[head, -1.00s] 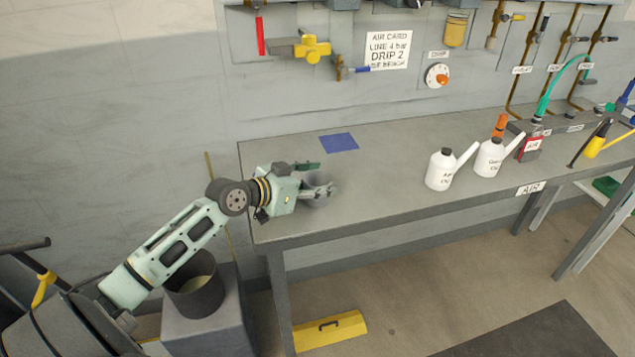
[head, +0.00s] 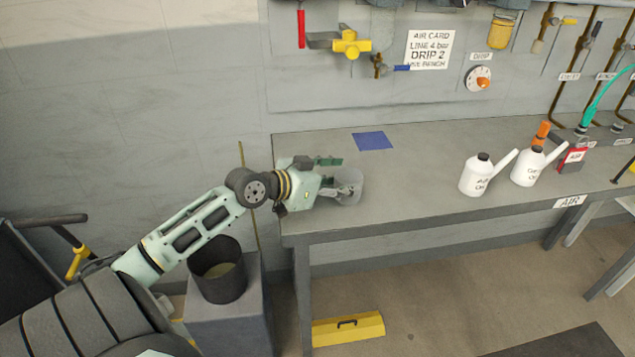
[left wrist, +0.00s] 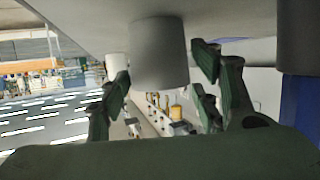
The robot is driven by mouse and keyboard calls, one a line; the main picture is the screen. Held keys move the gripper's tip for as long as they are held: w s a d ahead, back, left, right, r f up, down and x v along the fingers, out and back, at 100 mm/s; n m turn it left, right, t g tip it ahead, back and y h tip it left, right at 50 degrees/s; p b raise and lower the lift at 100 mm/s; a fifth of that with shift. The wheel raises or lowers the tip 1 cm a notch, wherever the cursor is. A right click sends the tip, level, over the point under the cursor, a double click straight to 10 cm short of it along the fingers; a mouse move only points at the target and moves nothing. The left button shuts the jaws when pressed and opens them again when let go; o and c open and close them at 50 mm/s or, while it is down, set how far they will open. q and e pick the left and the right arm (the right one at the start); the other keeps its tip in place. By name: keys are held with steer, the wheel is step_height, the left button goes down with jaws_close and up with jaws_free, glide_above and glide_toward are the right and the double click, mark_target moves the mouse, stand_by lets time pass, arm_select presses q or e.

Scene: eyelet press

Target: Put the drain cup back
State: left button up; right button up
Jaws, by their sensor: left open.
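A grey cup, apparently the drain cup (head: 354,189), stands on the left end of the workbench (head: 420,205), near its front edge. My left gripper (head: 338,178) is open beside the cup's left side in the head view, and its fingers partly cover it. In the left wrist view the picture is upside down. The cup (left wrist: 159,55) hangs from the bench top there, in the gap between the spread green fingers (left wrist: 162,75). Whether a finger touches it cannot be told. My right gripper is not in view.
A blue mat (head: 372,141) lies behind the cup. Two white oil cans (head: 477,177) stand farther right. A dark bucket (head: 217,272) sits on a grey block (head: 240,318) below my left arm. A yellow box (head: 348,329) lies on the floor. The bench between cup and cans is clear.

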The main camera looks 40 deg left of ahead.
arm_select(q)
steer(key=b+v, duration=0.1)
steer(key=v, duration=0.7)
steer(key=shift+f, duration=0.1)
steer(key=shift+s+a+r, duration=0.2)
steer(key=shift+s+r, duration=0.15)
steer(key=shift+s, duration=0.2)
